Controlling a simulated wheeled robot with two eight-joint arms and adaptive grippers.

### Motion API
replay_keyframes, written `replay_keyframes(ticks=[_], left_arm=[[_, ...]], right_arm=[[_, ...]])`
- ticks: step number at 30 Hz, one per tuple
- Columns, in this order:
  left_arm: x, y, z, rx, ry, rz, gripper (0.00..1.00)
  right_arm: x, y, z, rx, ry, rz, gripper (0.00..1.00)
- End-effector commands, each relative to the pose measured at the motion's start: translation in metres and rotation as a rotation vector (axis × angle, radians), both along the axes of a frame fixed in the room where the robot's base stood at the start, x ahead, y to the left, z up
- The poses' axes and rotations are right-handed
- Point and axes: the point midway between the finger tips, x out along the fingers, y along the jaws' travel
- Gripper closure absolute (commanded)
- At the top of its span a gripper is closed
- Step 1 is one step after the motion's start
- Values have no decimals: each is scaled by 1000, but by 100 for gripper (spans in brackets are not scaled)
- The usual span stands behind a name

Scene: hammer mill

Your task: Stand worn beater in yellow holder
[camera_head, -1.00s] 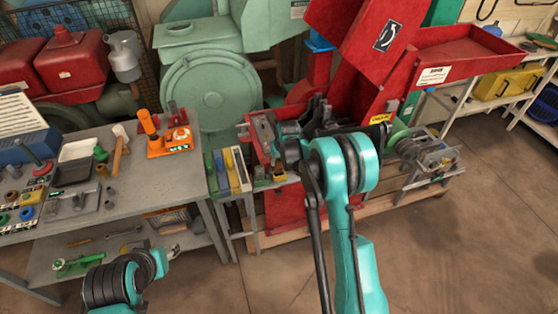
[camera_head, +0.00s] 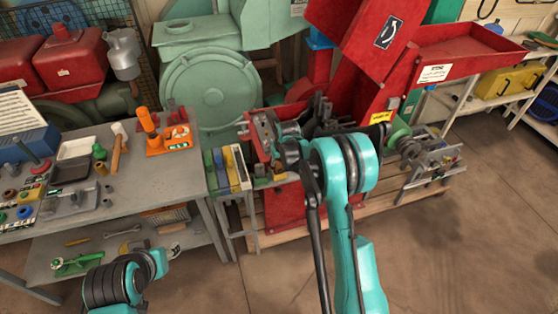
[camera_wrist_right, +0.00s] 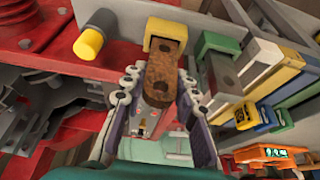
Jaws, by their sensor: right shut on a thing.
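My right gripper (camera_wrist_right: 158,98) is shut on the worn beater (camera_wrist_right: 165,65), a rusty brown bar with rounded ends and a hole, in the right wrist view. The beater's far end meets a yellow U-shaped bracket (camera_wrist_right: 166,27), which looks like the yellow holder. I cannot tell whether the end is inside it or only overlaps it. In the head view my right wrist (camera_head: 340,165) hides the fingers and beater. My left arm's end (camera_head: 150,265) is low at the left, its fingers not clear.
Green, yellow and blue bars (camera_head: 228,170) stand beside the red mill (camera_head: 375,60). In the right wrist view a yellow-capped peg (camera_wrist_right: 89,43) is left of the beater. A grey workbench (camera_head: 125,190) at left carries tools and an orange stand (camera_head: 170,140).

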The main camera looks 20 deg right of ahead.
Motion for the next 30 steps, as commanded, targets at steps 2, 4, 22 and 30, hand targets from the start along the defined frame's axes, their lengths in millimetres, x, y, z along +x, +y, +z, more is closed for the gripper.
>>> replay_keyframes(ticks=[2, 4, 22, 30], left_arm=[[0, 0, -2, 0, 0, 0, 60], [0, 0, -4, 0, 0, 0, 60], [0, 0, -15, 0, 0, 0, 60], [0, 0, -20, 0, 0, 0, 60]], right_arm=[[0, 0, -3, 0, 0, 0, 100], [0, 0, -4, 0, 0, 0, 100], [0, 0, -19, 0, 0, 0, 100], [0, 0, -26, 0, 0, 0, 100]])
